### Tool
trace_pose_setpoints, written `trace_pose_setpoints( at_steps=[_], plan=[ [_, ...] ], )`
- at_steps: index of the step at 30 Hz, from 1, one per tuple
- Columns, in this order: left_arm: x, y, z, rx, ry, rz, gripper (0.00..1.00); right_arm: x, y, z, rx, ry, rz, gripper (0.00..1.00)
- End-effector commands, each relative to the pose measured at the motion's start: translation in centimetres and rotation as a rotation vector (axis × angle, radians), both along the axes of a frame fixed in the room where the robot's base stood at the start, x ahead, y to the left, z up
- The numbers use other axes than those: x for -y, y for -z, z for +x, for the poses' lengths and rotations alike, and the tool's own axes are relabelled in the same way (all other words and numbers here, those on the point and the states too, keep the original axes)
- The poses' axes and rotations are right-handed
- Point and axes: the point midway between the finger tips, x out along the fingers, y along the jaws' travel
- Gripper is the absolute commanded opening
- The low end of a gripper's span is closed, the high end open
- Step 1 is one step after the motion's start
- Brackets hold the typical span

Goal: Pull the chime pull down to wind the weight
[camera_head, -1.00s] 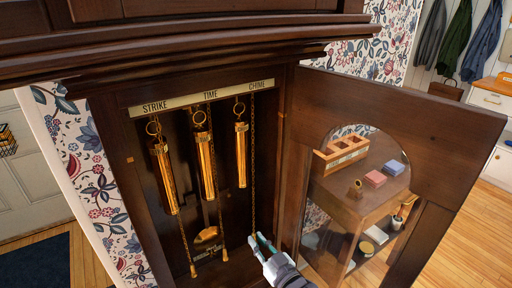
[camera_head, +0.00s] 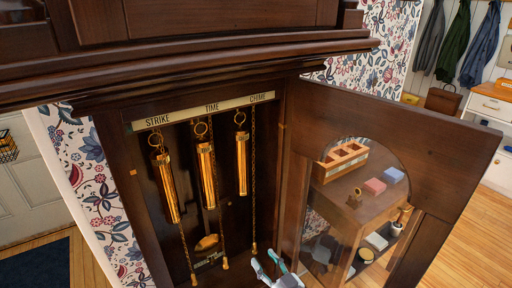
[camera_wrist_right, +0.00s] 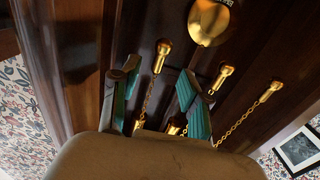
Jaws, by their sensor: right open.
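The chime pull (camera_head: 254,248) is a small brass end on the rightmost chain, under the CHIME label inside the open clock case. The brass chime weight (camera_head: 241,165) hangs just left of that chain. My right gripper (camera_head: 268,265) is open and empty, just below and right of the pull, apart from it in the head view. In the right wrist view the open teal-padded fingers (camera_wrist_right: 158,72) show with a brass pull (camera_wrist_right: 163,50) lying between and beyond their tips; it appears to be the chime one. My left gripper is not in view.
The strike weight (camera_head: 166,188) and time weight (camera_head: 207,175) hang to the left with their own chains and pulls. A brass pendulum bob (camera_head: 207,244) is behind them. The open glazed door (camera_head: 400,130) stands close on the right of my gripper.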

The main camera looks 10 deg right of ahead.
Motion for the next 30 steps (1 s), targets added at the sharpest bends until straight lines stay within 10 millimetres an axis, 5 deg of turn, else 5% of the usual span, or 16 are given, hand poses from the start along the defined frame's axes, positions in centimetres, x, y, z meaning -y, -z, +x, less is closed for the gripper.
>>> trace_pose_setpoints(
  at_steps=[21, 30],
  plan=[
    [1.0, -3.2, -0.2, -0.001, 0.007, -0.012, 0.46, 2.5, -0.1, -6.8, -0.001, 0.000, 0.000, 0.46],
    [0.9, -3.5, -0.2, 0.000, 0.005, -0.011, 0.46, 2.8, -0.1, -7.7, 0.002, 0.000, 0.001, 0.46]
  ],
)
